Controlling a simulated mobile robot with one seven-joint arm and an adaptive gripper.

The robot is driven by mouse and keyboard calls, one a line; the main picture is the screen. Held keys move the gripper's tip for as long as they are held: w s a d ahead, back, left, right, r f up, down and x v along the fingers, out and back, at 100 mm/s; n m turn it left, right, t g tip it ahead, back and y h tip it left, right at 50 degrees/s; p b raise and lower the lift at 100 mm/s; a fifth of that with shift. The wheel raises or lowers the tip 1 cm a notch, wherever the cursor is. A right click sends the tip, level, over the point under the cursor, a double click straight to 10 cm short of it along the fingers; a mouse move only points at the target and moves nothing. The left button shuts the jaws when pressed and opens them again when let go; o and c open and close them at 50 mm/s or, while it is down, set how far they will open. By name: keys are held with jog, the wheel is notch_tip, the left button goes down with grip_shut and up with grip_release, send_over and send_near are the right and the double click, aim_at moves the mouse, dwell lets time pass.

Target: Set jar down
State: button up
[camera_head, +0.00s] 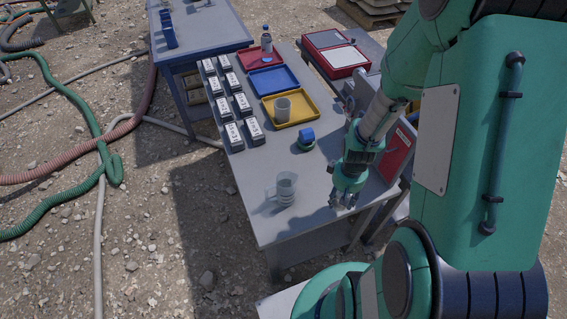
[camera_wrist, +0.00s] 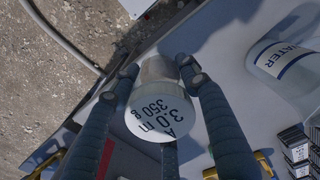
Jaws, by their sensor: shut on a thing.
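The jar (camera_wrist: 158,110) has a round white top printed "A", "3.0 m" and "350 g" and a greyish body, partly seen beyond the top. In the wrist view it sits between the dark fingers of my gripper (camera_wrist: 158,82), which are shut on it. In the head view my gripper (camera_head: 343,200) points down over the near right part of the grey table (camera_head: 262,222). The jar cannot be made out there, and I cannot tell whether its base touches the table.
A clear jug (camera_head: 286,188) stands left of my gripper. A clear container labelled "WATER" (camera_wrist: 285,62) shows in the wrist view. Several black-and-white boxes (camera_head: 233,136), a yellow tray (camera_head: 313,103) with a beaker (camera_head: 282,110), and a blue item (camera_head: 306,138) stand farther back. The near table corner is bare.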

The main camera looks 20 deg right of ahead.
jog(key=w+a+r, duration=0.1)
jog(key=w+a, duration=0.3)
jog(key=w, duration=0.6)
jog(key=w+a+r, duration=0.2)
jog(key=w+a, duration=0.3)
jog(key=w, duration=0.6)
jog(key=w+a+r+n, duration=0.1)
jog(key=w+a, duration=0.3)
jog(key=w, duration=0.6)
jog(key=shift+w+a+r+p, duration=0.2)
jog(key=shift+w+r+p, duration=0.1)
jog(key=shift+r+p, duration=0.25)
jog(key=shift+f+b, duration=0.6)
jog(key=shift+f, duration=2.5)
jog(key=shift+f+b, duration=0.3)
jog(key=shift+f, duration=1.55)
jog(key=shift+f, duration=0.15)
